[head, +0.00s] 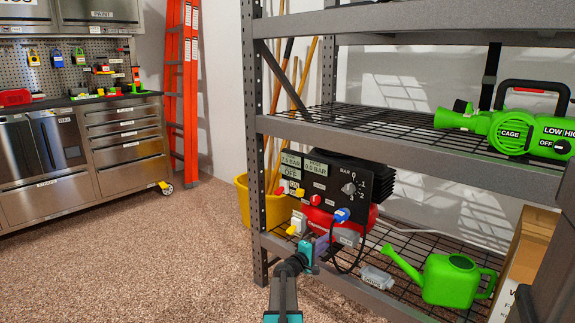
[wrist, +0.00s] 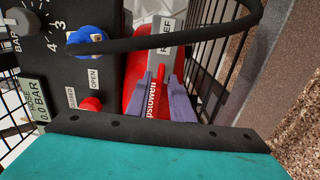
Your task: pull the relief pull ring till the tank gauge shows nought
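The compressor's black panel (head: 331,181) is on the lower shelf, above a red tank (wrist: 135,75). Its left display (head: 290,161) seems to read a non-zero pressure ending in .5 BAR; the first digit is blurred. The hose display (wrist: 40,115) reads 0.0 BAR. A grey block (wrist: 166,38) carries a partly covered RELIEF label. My gripper (head: 322,243) is in front of the compressor. In the wrist view its purple fingers (wrist: 160,80) are apart, just below the grey block, with red and white lettering showing between them. I cannot make out the pull ring.
A black hose (wrist: 170,42) loops across the wrist view from a blue knob (wrist: 87,41). A red knob (wrist: 91,104) sits left of the fingers. A green watering can (head: 450,280) and a shelf post (head: 254,140) flank the compressor. Carpet (head: 150,250) is clear at left.

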